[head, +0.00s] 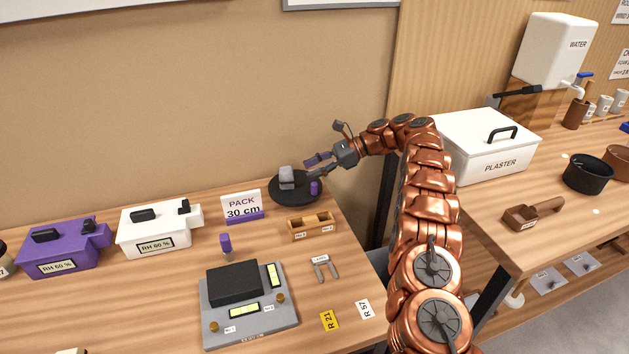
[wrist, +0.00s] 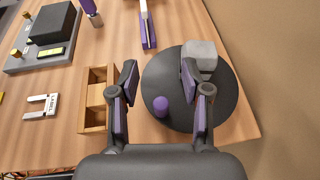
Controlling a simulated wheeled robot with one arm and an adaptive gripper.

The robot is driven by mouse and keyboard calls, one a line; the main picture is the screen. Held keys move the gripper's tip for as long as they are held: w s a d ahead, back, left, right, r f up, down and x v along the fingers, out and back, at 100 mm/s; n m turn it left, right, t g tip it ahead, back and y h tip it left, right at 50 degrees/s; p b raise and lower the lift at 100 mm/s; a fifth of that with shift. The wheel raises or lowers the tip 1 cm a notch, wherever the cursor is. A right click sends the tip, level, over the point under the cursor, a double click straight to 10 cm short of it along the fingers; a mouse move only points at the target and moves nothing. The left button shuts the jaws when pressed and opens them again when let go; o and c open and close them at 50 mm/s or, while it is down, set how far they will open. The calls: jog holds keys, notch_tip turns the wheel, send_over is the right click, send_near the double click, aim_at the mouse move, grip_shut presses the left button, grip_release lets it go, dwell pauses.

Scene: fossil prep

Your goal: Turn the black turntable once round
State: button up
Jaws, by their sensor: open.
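The black turntable (head: 290,197) is a round disc at the back right corner of the wooden table; it also shows in the wrist view (wrist: 185,112). A grey block (wrist: 200,56) stands near its rim, and a short purple peg (wrist: 160,106) stands on the disc. In the head view the peg (head: 315,187) is on the right side of the disc, close to my gripper. My gripper (head: 312,167) is open above the disc's right side. In the wrist view its two purple-padded fingers (wrist: 160,82) are spread, with the peg between them. Contact with the peg cannot be told.
A wooden two-part tray (head: 312,227) lies close in front of the disc. A "PACK 30 cm" sign (head: 241,206) stands to its left. A grey scale (head: 248,308) and a purple-topped post (head: 226,245) are nearer. The back wall is close behind the disc.

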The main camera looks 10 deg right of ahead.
jog(key=shift+r, duration=1.55)
